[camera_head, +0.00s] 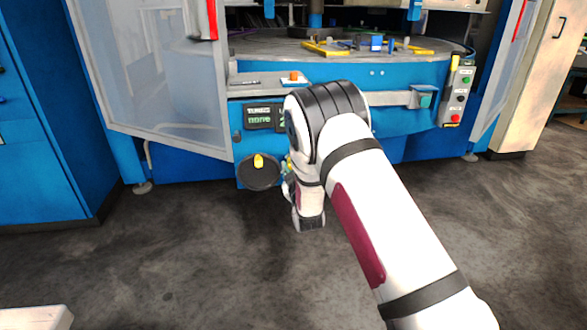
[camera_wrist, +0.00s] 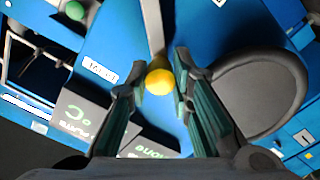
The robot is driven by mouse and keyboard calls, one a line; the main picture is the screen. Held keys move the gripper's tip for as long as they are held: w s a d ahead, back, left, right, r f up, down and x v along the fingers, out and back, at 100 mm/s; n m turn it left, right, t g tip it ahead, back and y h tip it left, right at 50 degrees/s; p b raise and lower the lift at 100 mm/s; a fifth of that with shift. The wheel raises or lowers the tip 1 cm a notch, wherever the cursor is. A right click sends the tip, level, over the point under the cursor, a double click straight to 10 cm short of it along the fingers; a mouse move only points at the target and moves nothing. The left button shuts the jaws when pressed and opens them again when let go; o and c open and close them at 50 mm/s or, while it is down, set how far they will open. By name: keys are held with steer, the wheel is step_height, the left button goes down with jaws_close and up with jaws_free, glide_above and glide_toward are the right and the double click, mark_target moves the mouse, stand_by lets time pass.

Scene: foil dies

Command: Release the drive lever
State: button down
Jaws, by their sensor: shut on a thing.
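The drive lever shows in the wrist view as a pale metal bar with a round yellow knob (camera_wrist: 159,81) at its end, in front of the blue machine front. My gripper (camera_wrist: 157,70) has its two dark green-padded fingers on either side of the knob and is shut on it. In the head view my gripper (camera_head: 288,178) is low at the machine front, just right of a dark round wheel (camera_head: 258,177). My wrist and arm hide most of the gripper and lever there.
The dark wheel also shows close beside my right finger in the wrist view (camera_wrist: 262,95). A display panel (camera_head: 263,116) sits above the wheel. A clear door (camera_head: 150,70) stands open at the left. A button box (camera_head: 458,92) is at the right. The floor in front is clear.

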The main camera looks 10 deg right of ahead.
steer(key=shift+f, duration=0.1)
steer(key=c, duration=1.4)
jaws_free()
steer(key=shift+s, duration=4)
steer(key=shift+c, duration=0.6)
